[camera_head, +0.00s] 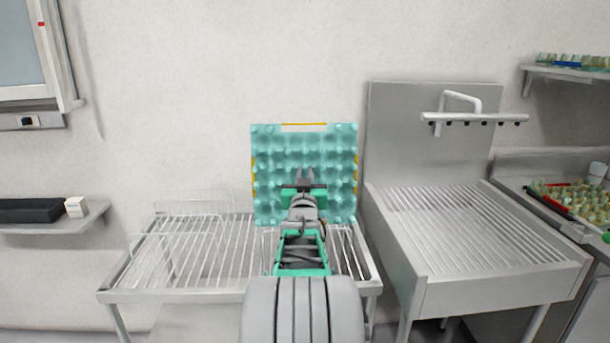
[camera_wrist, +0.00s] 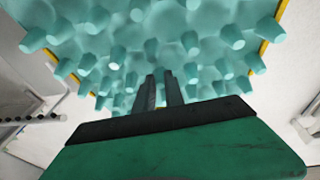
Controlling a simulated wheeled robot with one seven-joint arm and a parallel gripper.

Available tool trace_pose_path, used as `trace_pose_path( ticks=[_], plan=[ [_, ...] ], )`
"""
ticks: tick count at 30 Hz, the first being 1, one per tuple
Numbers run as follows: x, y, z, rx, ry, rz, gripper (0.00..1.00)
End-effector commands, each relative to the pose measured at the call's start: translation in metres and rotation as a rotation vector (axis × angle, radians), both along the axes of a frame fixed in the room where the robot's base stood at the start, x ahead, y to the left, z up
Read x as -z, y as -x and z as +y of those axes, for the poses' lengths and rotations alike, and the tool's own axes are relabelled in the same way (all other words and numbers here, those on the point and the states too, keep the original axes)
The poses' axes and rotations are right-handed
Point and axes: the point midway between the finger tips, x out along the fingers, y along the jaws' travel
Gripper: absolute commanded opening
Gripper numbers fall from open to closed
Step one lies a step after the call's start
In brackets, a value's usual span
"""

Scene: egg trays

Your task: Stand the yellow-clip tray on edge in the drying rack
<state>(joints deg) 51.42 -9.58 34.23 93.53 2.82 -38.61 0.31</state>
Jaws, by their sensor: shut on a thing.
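The teal egg tray with yellow clips (camera_head: 265,145) stands nearly upright above the right part of the drying rack (camera_head: 165,290). Its broad studded face is toward the head camera. In the wrist view the tray (camera_wrist: 150,25) fills the upper half, with yellow strips at its side edges. My gripper (camera_head: 304,178) is in front of the tray's middle. In the wrist view my gripper's fingers (camera_wrist: 160,90) are close together against the studded face, shut on part of the tray. The tray's lower edge is partly behind my arm, so I cannot tell whether it touches the rack.
A steel sink unit with a ribbed drainboard (camera_head: 470,230) and tall back panel stands close on the right. A wire divider (camera_head: 190,201) rises at the rack's left back. A shelf (camera_head: 85,219) is at far left. More trays (camera_head: 575,205) lie at far right.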

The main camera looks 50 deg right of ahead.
Motion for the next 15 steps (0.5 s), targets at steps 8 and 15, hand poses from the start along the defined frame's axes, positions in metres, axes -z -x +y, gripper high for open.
trace_pose_path(
  ticks=[8,15],
  plan=[
    [0.028,0.000,0.000,0.000,0.002,-0.002,0.00],
    [0.048,0.000,0.000,0.000,0.002,-0.002,0.00]
  ],
)
